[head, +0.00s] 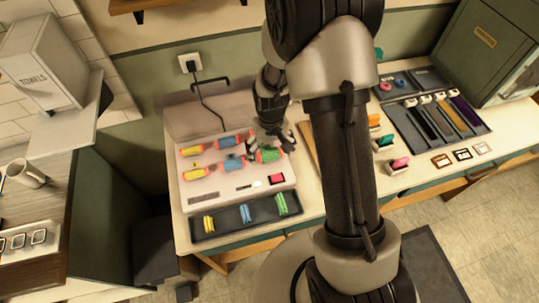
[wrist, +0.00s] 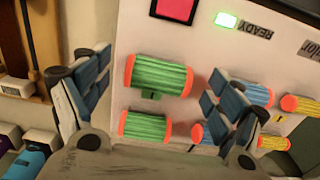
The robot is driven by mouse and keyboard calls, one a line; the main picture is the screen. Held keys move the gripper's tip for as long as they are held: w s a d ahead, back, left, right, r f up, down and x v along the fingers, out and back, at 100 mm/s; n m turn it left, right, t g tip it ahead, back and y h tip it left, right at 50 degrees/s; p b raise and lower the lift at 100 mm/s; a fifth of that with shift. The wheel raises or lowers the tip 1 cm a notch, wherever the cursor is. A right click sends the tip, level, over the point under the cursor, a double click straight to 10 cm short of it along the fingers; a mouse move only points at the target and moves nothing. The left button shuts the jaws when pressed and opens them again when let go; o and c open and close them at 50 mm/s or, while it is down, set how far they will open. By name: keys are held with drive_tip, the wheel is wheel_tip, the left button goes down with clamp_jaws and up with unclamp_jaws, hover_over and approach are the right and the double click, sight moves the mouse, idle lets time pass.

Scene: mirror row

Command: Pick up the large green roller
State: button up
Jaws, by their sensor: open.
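In the head view, my gripper (head: 271,143) is over the right end of the heater, partly covering a green roller (head: 268,156).
Blue rollers (head: 231,163) and yellow rollers (head: 193,171) share the heater (head: 235,187), close to one finger. A lit READY lamp (wrist: 226,20) and red switch (wrist: 175,9) are on it. A dark tray (head: 233,226) of clips lies in front. Hair straighteners or strips lie right.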

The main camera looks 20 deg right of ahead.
wheel_tip(320, 180, down, 2)
drive_tip(key=shift+f, duration=0.1)
drive_tip(key=shift+c, duration=0.6)
drive_tip(key=c, duration=1)
